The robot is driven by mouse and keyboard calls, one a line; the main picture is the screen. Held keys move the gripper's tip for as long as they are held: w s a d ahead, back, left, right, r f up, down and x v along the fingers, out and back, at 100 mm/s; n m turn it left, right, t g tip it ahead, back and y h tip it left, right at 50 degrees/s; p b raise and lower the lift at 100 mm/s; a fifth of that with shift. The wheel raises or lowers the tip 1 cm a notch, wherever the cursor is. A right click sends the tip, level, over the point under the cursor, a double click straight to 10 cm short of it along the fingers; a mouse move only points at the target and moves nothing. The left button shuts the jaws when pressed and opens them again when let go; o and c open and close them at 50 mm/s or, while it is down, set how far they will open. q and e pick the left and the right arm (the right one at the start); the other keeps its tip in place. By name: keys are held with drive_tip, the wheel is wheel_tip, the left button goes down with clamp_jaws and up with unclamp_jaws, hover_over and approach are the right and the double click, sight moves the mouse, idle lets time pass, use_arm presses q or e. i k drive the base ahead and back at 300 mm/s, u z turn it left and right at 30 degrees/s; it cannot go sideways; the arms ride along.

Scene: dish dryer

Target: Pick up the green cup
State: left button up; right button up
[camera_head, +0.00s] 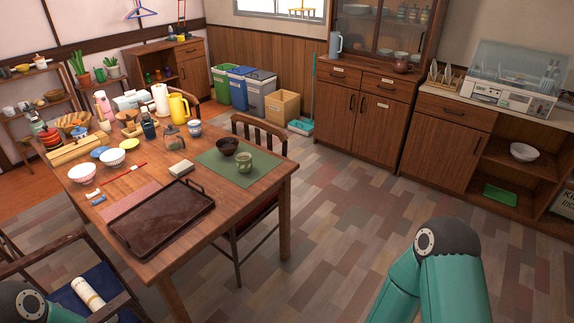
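A small green cup (244,162) stands upright on a green placemat (222,176) near the right corner of the wooden table (215,227). A dark brown bowl (228,146) sits just behind and left of it. Part of my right arm, in teal, shows at the lower right of the head view, and a bit of my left arm shows at the lower left corner. Both arms are well away from the cup. Neither gripper is in the frame.
A brown tray (161,217) lies at the table's front, with a sponge-like block (181,168) nearby. Several bowls, a yellow pitcher (179,107) and a glass lantern-like jar (173,137) stand farther back. A chair (259,132) stands at the table's far right side. The floor right of the table is clear.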

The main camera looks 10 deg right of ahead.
sight(245, 164)
drive_tip(key=z, duration=0.4)
drive_tip(key=k, duration=0.45)
drive_tip(key=z, duration=0.4)
drive_tip(key=i, duration=1.6)
drive_tip(key=u, duration=0.55)
